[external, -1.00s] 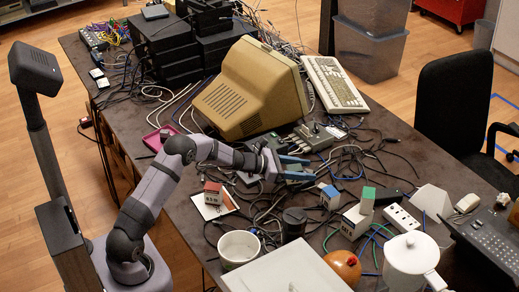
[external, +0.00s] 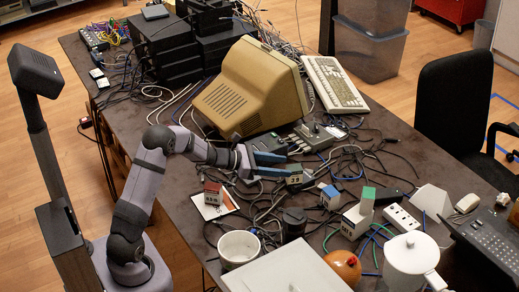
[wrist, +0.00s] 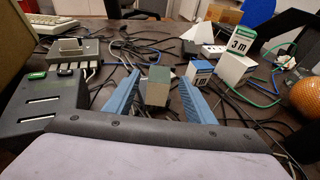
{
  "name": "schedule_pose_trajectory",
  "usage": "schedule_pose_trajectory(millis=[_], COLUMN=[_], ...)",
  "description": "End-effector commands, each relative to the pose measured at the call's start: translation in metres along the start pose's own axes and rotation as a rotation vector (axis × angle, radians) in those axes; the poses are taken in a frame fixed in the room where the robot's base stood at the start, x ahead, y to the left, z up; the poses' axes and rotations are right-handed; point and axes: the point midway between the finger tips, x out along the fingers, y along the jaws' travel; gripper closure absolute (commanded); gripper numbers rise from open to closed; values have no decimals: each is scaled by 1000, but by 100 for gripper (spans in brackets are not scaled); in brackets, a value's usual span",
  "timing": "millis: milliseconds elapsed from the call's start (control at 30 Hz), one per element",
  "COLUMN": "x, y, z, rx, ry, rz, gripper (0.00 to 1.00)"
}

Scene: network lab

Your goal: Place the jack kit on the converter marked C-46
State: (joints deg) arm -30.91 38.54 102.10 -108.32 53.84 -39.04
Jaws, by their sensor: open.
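I cannot read a C-46 mark in either view, so I cannot tell which unit is that converter. No box is clearly marked as the jack kit. My gripper (external: 284,164) is open, its two blue fingers level and pointing right over the cables. In the wrist view a small box with a green-grey top (wrist: 158,89) sits between the fingers, with gaps on both sides. It seems to be the small labelled box (external: 294,176) by the fingertips in the external view.
A blue-topped box (external: 329,195) stands to the right, near a green-topped box on a white block (external: 356,221). A red-topped box (external: 212,191) is nearer my arm. A beige monitor (external: 248,90) stands behind my gripper. Loose cables cover the table; a white mug (external: 238,247) is in front.

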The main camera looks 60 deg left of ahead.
Motion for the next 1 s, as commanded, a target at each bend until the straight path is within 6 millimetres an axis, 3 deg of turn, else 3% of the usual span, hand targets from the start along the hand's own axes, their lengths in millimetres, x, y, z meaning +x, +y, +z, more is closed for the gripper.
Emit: schedule_pose_trajectory(millis=[100, 300, 800, 1000], x=[-16, -28, -30, -36], y=[1, 0, 0, -25], z=[0, 0, 0, 5], rx=[0, 0, 0, 111], ry=[-1, -1, 0, 36], rz=[1, 0, -1, -72], gripper=[50, 50, 50, 50])
